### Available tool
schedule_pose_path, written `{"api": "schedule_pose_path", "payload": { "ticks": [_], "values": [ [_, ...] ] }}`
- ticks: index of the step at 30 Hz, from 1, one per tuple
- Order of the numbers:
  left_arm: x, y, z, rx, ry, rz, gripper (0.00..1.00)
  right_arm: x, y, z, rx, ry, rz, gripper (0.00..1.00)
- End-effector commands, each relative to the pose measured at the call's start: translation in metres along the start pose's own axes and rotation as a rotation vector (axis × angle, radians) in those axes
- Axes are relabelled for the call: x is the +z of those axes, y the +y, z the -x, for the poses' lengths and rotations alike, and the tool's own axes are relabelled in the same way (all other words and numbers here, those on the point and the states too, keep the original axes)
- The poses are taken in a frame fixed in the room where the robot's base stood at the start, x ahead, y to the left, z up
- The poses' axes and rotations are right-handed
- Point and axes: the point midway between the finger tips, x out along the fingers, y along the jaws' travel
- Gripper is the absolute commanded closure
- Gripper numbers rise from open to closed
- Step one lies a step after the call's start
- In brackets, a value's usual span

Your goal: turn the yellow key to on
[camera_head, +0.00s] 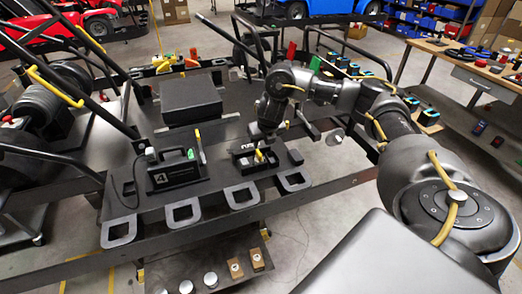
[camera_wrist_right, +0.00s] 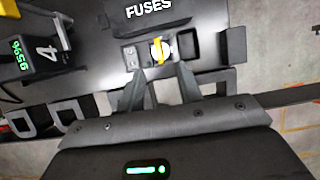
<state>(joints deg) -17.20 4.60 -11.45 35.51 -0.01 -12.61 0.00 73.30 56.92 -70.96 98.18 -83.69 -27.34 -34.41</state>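The yellow key (camera_wrist_right: 159,52) sits on a pale round switch in a dark panel below the word FUSES in the right wrist view. In the head view the key (camera_head: 259,155) is a small yellow spot beside the fuse box (camera_head: 245,147). My right gripper (camera_wrist_right: 158,82) is open, its two dark fingers reaching toward the switch with the key ahead of the gap between them. They look apart from the key; the exact distance cannot be told. In the head view my right gripper (camera_head: 265,138) is over the panel, its fingertips small and partly hidden. My left gripper is not in view.
A black charger with a handle and the number 4 (camera_head: 175,170) stands left of the fuse box. A black box (camera_head: 190,100) lies behind it. A small open compartment (camera_wrist_right: 203,43) is right of the key. Kart frame bars and several cut-out brackets surround the panel.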

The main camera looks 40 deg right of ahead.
Motion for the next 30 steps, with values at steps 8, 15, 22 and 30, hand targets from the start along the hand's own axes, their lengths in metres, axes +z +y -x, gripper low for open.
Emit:
{"api": "schedule_pose_path", "payload": {
  "ticks": [8,15,22,30],
  "values": [
    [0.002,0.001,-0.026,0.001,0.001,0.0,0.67,-0.003,0.001,-0.055,0.002,0.003,-0.002,0.65],
    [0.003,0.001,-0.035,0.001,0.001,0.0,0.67,-0.001,0.001,-0.077,0.001,0.0,0.0,0.65],
    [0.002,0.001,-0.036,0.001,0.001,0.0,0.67,0.0,0.001,-0.08,0.002,0.0,0.001,0.65],
    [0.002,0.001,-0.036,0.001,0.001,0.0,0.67,0.0,0.001,-0.079,0.001,0.0,0.001,0.82]
  ]
}}
